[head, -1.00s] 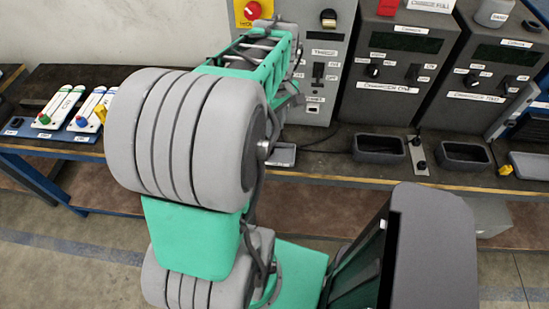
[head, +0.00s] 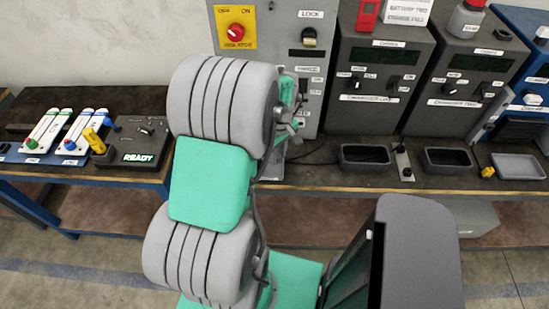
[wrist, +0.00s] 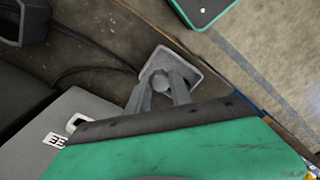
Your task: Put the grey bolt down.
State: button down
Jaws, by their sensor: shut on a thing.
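In the wrist view my gripper (wrist: 162,92) points at a small grey tray (wrist: 190,62) on the bench. Its two grey fingers are close together, shut on a small rounded grey thing, the grey bolt (wrist: 160,82), at the fingertips. The bolt appears over the tray in this view; I cannot tell whether it touches the tray floor. In the head view my arm hides the gripper and the bolt. Only a sliver of the tray (head: 272,168) shows there beside my arm.
Tall grey charger units (head: 378,75) and a lock panel (head: 308,65) stand behind the bench. Dark bins (head: 365,157) (head: 447,160) and another tray (head: 519,166) lie to the right. A READY box (head: 140,143) and lever units stand left. A cable runs near the tray in the wrist view.

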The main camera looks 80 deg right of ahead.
jog(key=f, duration=0.2)
jog(key=w+f+p, duration=0.1)
jog(key=shift+d+f, duration=0.2)
jog(key=shift+f, duration=0.6)
jog(key=c, duration=1.2)
grip_release()
jog(key=shift+o, duration=0.2)
jog(key=shift+d, duration=0.1)
